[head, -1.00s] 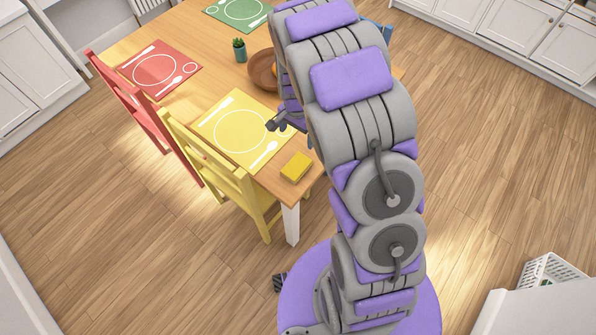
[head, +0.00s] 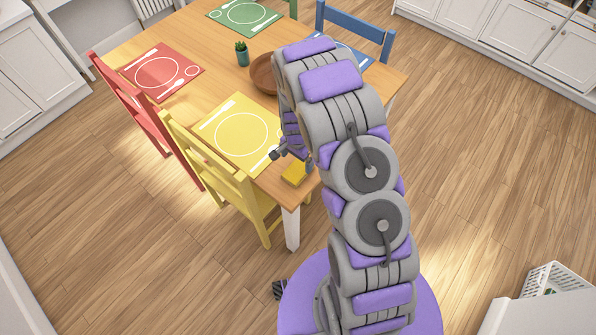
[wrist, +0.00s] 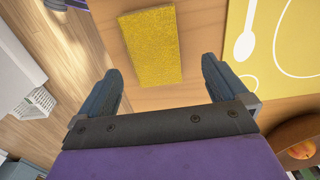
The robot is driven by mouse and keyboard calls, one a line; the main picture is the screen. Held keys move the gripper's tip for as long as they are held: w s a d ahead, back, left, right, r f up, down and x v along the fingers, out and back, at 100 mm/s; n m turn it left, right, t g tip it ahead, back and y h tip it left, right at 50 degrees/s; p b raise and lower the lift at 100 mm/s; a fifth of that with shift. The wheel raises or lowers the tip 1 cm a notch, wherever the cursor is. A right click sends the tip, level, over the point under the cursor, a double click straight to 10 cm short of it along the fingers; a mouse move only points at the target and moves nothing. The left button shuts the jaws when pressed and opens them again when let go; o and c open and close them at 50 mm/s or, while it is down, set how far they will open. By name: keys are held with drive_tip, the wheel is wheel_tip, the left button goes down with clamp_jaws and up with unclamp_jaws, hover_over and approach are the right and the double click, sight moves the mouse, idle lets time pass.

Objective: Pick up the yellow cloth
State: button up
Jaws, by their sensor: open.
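The yellow cloth (head: 294,174) is a small folded rectangle lying flat on the table near its front corner, beside the yellow placemat. In the wrist view the cloth (wrist: 151,47) lies ahead of my gripper, roughly between the lines of its two fingers. My gripper (head: 291,160) is close to the cloth at the table corner, partly hidden by my arm in the head view. In the wrist view my gripper (wrist: 160,82) is open and empty, its fingers apart. I see no contact with the cloth.
The yellow placemat (head: 237,135) lies beside the cloth. A yellow chair (head: 222,175) stands at the table's left side. A wooden bowl (head: 263,75) and a small potted plant (head: 242,53) stand farther back. The wooden table (head: 196,97) ends just in front of the cloth.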

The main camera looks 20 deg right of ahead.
sight(297, 169)
drive_tip(key=f, duration=0.3)
drive_tip(key=f+b, duration=0.1)
drive_tip(key=shift+s+f, duration=0.3)
drive_tip(key=shift+s, duration=0.05)
drive_tip(key=shift+w+f, duration=0.1)
drive_tip(key=shift+f, duration=0.3)
drive_tip(key=shift+d, duration=0.1)
drive_tip(key=shift+c, duration=0.2)
drive_tip(key=c, duration=1)
drive_tip(key=shift+r, duration=0.2)
